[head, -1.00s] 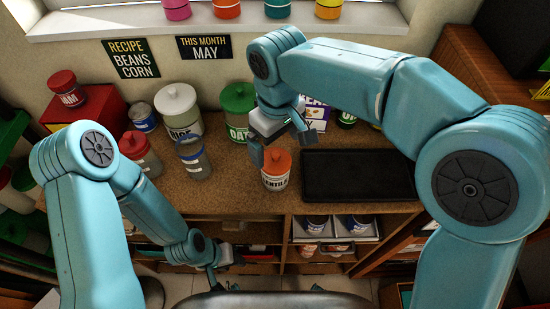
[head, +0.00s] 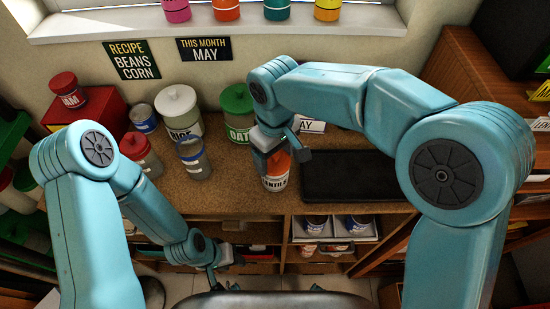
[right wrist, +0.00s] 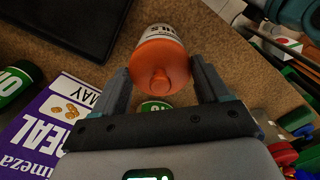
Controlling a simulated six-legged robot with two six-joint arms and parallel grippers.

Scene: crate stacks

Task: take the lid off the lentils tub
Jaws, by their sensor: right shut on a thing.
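The lentils tub (head: 274,185) stands upright near the counter's front edge, a white-labelled tub with an orange lid (head: 279,164). In the right wrist view the orange lid (right wrist: 160,60) and its knob face the camera, with the tub's pale body (right wrist: 166,32) behind. My right gripper (head: 283,157) is shut on the lid, one finger on each side, and hides part of it in the head view. The lid appears to be on the tub. My left gripper (head: 224,272) hangs low in front of the counter, away from the tub; its jaw opening is unclear.
A black tray (head: 350,176) lies right of the tub. A grey blue-lidded jar (head: 193,160), a white-lidded rice tub (head: 178,108) and a green-lidded oat tub (head: 238,108) stand left and behind. A purple cereal box (right wrist: 50,115) is near my right gripper.

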